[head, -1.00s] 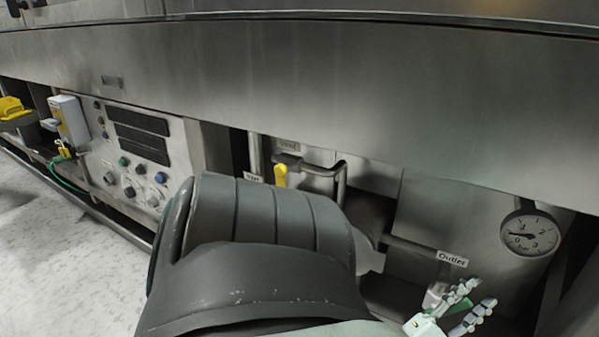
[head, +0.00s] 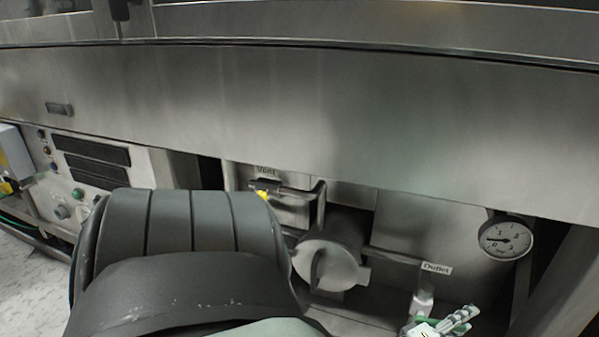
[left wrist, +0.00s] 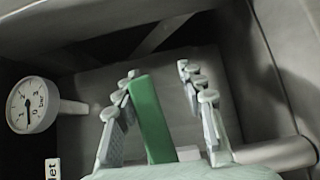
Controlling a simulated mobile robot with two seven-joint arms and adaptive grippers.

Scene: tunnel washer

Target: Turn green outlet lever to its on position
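The green outlet lever (left wrist: 152,118) stands upright between the two fingers of my left gripper (left wrist: 162,88) in the left wrist view. The lever is close beside the left finger, and I cannot tell whether they touch. A gap separates it from the right finger. In the head view my left gripper (head: 450,324) is at the bottom edge, below and slightly right of the "Outlet" label (head: 436,268). The gripper is open, and the lever is mostly hidden there. My right gripper is not in view.
A pressure gauge (head: 506,238) is right of the label and also shows in the left wrist view (left wrist: 32,104). A yellow vent lever (head: 262,195), a round metal cover (head: 328,265) and pipes are to the left. A steel panel (head: 300,120) overhangs them.

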